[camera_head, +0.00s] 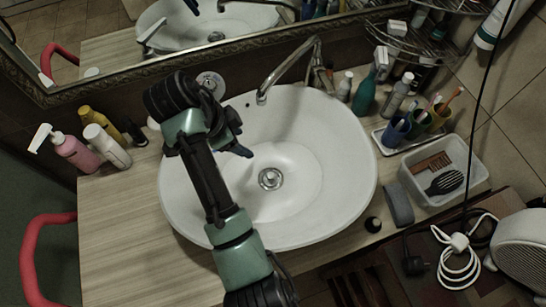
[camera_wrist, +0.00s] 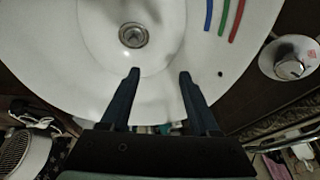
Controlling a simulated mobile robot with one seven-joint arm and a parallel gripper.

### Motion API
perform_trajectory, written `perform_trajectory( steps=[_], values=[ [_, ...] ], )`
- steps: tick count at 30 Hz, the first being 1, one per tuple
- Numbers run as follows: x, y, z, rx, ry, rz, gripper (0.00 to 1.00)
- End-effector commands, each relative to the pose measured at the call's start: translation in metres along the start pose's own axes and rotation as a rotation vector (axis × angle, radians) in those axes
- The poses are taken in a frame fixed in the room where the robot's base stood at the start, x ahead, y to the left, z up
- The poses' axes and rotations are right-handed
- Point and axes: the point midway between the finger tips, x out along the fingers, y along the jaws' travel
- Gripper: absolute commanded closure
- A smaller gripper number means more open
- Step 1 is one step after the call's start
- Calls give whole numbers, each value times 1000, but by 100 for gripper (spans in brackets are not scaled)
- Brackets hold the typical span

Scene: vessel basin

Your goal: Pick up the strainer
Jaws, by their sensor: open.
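The strainer (camera_head: 270,179) is a small round metal piece in the drain at the bottom of the white basin (camera_head: 345,160). It also shows in the wrist view (camera_wrist: 133,35), at the top left of centre, beyond my fingertips. My gripper (camera_wrist: 160,72) is open, with nothing between its two dark fingers. In the head view my gripper (camera_head: 243,151) is over the left part of the basin, up and left of the strainer. The strainer is apart from both fingers and fully in sight.
The faucet (camera_head: 290,65) arches over the basin's back edge. Bottles (camera_head: 75,150) stand on the left counter. More bottles, cups and a white tray (camera_head: 405,175) with brushes are on the right. Red, green and blue strips (camera_wrist: 222,15) show over the basin in the wrist view.

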Motion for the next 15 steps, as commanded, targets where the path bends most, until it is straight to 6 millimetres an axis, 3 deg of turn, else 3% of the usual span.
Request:
perform_trajectory(
  steps=[1,4,15],
  values=[
    [9,13,6,27,5,67,38],
    [18,28,11,64,15,140,38],
    [77,41,10,74,18,157,38]
  ],
)
